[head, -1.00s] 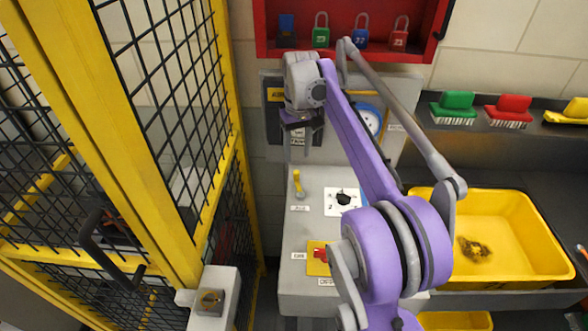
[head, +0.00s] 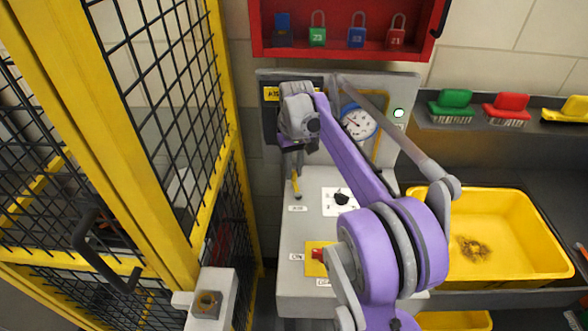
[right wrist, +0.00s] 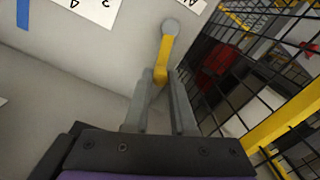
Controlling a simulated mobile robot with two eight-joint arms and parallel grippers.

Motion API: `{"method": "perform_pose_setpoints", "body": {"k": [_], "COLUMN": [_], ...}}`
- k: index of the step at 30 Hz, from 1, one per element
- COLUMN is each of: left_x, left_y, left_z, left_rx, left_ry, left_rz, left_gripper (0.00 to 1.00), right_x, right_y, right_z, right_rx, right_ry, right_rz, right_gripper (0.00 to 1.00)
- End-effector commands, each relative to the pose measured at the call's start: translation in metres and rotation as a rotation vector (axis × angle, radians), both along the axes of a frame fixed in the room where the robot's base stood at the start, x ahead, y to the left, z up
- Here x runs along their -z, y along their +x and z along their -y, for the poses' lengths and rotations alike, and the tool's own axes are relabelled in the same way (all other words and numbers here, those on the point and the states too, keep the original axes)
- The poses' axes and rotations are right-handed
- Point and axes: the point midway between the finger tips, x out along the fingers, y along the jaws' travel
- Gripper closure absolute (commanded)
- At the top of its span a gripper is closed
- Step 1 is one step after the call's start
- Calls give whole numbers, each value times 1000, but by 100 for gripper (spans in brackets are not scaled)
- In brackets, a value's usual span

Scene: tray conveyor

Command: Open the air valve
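The air valve is a small yellow lever (head: 296,185) on a round grey pivot, standing up from the left of the grey panel's sloping top. My right gripper (head: 294,168) is directly above it, pointing down. In the right wrist view, the yellow lever (right wrist: 163,58) sits between my right gripper's fingertips (right wrist: 160,76). The fingers are close together, and the lever fills the gap at the tips, so they look shut on its free end. The pivot shows beyond the tips. My left gripper is not in view.
A round gauge (head: 358,122) and a lit green lamp (head: 398,113) are on the upright panel. A black knob (head: 342,198) and a red switch (head: 318,254) share the panel top. A yellow mesh fence (head: 190,170) stands close on the left; a yellow tray (head: 530,205) lies right.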

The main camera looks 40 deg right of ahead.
Motion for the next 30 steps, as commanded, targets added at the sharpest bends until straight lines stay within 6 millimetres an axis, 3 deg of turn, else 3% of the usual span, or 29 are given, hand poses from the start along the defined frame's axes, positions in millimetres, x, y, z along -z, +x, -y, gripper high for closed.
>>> {"method": "perform_pose_setpoints", "body": {"k": [3, 11, 21, 29, 30], "left_x": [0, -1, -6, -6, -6], "left_y": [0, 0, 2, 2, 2], "left_z": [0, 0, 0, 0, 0], "left_rx": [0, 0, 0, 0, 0], "left_ry": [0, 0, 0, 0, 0], "left_rz": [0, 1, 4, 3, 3], "left_gripper": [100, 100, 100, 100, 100], "right_x": [0, 0, 0, 0, 0], "right_y": [0, -1, -9, -9, -9], "right_z": [0, 1, 13, 13, 13], "right_rx": [0, 24, 276, 282, 282], "right_ry": [0, 0, 0, 0, -1], "right_rz": [0, -1, -1, -1, -1], "right_gripper": [100, 100, 100, 100, 73]}}
